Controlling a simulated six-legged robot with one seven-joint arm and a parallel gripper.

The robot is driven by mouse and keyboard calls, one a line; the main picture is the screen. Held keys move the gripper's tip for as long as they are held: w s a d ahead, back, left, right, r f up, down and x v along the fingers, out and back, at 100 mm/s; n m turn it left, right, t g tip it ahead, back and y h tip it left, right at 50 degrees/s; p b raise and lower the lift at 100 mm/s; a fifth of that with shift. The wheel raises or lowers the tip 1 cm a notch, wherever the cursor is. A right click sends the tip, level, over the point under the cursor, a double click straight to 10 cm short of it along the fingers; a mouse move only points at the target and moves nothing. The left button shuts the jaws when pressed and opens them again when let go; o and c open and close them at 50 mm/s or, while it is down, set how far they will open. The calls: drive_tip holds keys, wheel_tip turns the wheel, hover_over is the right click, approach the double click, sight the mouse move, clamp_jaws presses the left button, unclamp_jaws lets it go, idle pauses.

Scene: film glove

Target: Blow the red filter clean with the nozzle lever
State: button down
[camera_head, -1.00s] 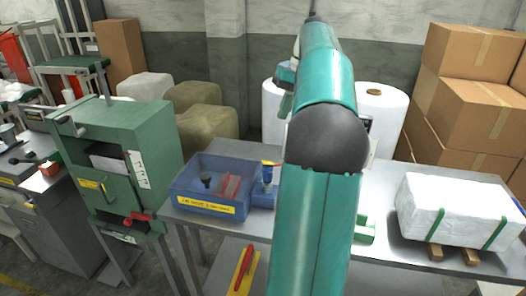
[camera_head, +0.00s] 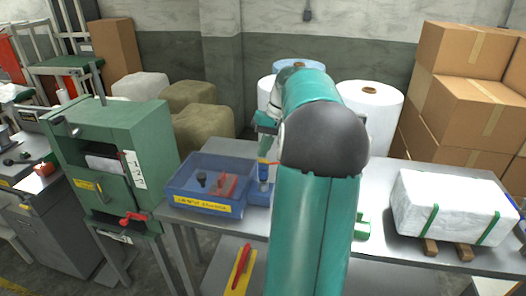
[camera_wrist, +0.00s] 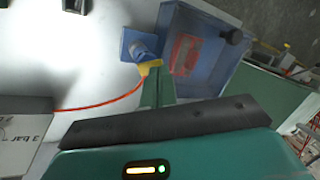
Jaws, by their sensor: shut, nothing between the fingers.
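The red filter (camera_head: 228,186) lies in the clear blue bin (camera_head: 207,208) with a yellow label on the table; it also shows in the wrist view (camera_wrist: 184,54). A blue nozzle block (camera_head: 258,193) with a yellow piece stands just right of the bin. In the wrist view the block (camera_wrist: 129,36) has a yellow part (camera_wrist: 150,66) and an orange hose (camera_wrist: 112,104) running left. My gripper (camera_head: 265,148) is shut and empty, above the nozzle. In the wrist view its fingers (camera_wrist: 157,88) overlap the yellow part; whether they touch is unclear. My arm hides part of the table.
A dark knob-like piece (camera_head: 201,178) is also in the bin. A green machine (camera_head: 112,150) stands left of the table. A white strapped block (camera_head: 455,207) sits on the right. White rolls (camera_head: 372,110) and cardboard boxes (camera_head: 470,105) stand behind. A red tool (camera_head: 241,266) lies below.

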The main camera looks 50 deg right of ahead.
drive_tip(key=shift+w+a+f, duration=0.1)
drive_tip(key=shift+a+f, duration=0.05)
drive_tip(key=shift+f, duration=0.35)
drive_tip(key=shift+w+a+f+g+h, duration=0.2)
drive_tip(key=shift+a+f+g+h, duration=0.1)
drive_tip(key=shift+f+h, duration=0.1)
drive_tip(key=shift+d, duration=0.15)
drive_tip(key=shift+s+r, duration=0.1)
idle(2.7)
drive_tip(key=shift+s+d+r, duration=0.2)
drive_tip(key=shift+s+d, duration=0.2)
drive_tip(key=shift+d, duration=0.15)
drive_tip(key=shift+r, duration=0.1)
